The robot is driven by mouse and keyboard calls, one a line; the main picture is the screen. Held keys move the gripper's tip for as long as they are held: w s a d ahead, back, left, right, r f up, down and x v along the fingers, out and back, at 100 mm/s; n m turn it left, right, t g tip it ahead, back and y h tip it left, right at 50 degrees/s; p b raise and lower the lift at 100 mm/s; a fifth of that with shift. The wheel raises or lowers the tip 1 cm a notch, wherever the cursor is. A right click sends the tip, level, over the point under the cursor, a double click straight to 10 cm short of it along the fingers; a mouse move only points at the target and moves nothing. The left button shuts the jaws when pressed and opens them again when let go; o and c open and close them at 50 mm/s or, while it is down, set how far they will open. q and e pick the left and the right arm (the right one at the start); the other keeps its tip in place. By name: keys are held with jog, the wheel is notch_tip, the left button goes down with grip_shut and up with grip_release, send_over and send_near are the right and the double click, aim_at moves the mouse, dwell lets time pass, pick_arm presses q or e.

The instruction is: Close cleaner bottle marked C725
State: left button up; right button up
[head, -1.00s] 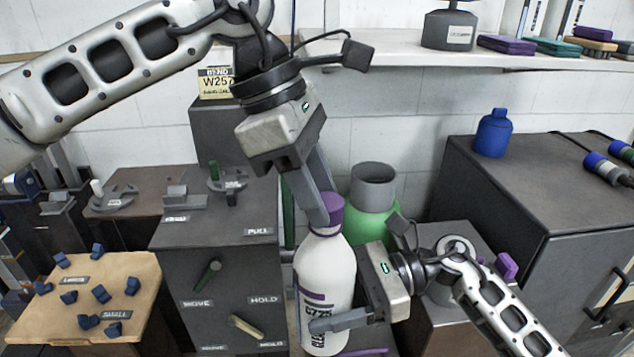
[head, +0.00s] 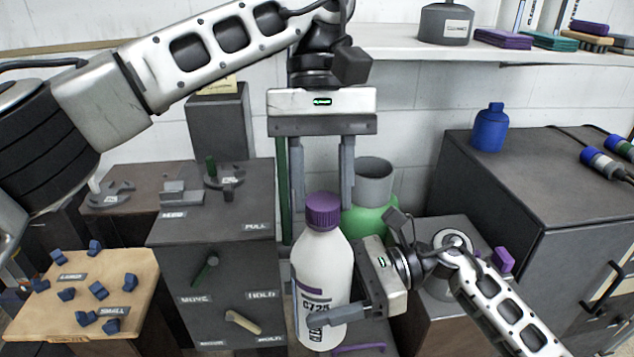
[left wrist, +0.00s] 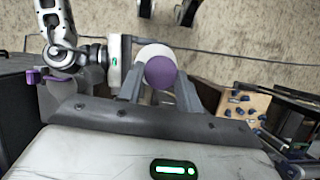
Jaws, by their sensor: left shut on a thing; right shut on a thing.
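The white cleaner bottle (head: 321,270) stands upright in the head view, with part of a label reading C725 on its front. Its purple cap (head: 323,210) sits on the neck and also shows in the left wrist view (left wrist: 160,73). My left gripper (head: 323,207) points down from above, one finger on each side of the cap, shut on it. My right gripper (head: 345,314) comes from the right and is shut on the lower body of the bottle. The far side of the bottle and its other finger contact are hidden.
A green container with a grey neck (head: 373,183) stands close behind the bottle. A dark cabinet with labelled levers (head: 215,260) is to the left, a wooden board with blue pieces (head: 60,310) further left. A shelf (head: 420,48) runs above right.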

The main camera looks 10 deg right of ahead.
pick_arm(q)
jog(key=m, duration=0.1)
jog(key=m+y, duration=0.1)
jog(key=m, duration=0.2)
jog(key=shift+d+r+y, duration=0.1)
jog(key=shift+d+y, duration=0.15)
jog(key=shift+y, duration=0.15)
jog(key=m+t+y, duration=0.1)
jog(key=m, duration=0.4)
jog(key=shift+s, duration=0.1)
jog(key=o, duration=1)
jog(key=shift+c, duration=0.2)
jog(key=shift+d, duration=0.1)
jog(key=shift+r, duration=2.2)
jog(key=shift+c, duration=0.3)
